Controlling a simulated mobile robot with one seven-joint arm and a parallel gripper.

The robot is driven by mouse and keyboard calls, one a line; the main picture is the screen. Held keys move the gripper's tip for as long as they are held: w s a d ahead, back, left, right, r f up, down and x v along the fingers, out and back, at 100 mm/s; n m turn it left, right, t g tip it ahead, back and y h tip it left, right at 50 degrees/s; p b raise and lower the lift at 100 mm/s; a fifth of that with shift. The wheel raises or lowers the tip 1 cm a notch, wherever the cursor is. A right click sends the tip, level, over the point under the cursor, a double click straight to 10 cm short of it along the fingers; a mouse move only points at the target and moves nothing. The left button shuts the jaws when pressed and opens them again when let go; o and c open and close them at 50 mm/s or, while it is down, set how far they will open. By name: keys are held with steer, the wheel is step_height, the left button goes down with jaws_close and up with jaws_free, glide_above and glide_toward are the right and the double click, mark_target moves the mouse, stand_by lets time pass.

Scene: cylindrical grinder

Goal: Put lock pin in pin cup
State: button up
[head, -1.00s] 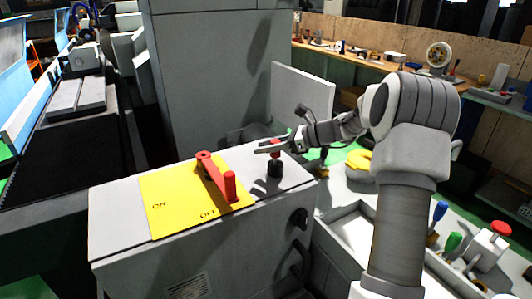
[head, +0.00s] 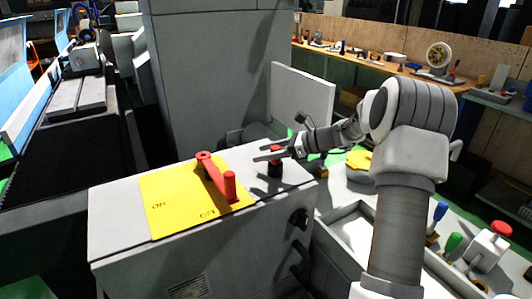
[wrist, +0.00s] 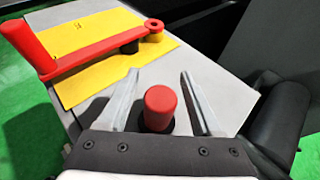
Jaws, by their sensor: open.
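The lock pin (head: 275,149), with a red round top, stands upright on the grey cabinet top. Its lower end is at the short black pin cup (head: 275,170), and it appears to sit in it; how deep I cannot tell. In the wrist view the red pin (wrist: 161,108) stands between my fingers, with a black rim (wrist: 146,127) partly visible below it. My gripper (head: 257,153) is open around the pin, with a gap to each finger in the wrist view (wrist: 160,74).
A red lever (head: 217,178) lies over a yellow ON/OFF plate (head: 165,205) left of the cup. A dark rounded part (wrist: 280,120) is at the right in the wrist view. A grey tray (head: 345,222) and a red-button box (head: 490,245) are at the right.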

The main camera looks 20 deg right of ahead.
steer(key=v, duration=1.2)
steer(key=shift+p, duration=0.3)
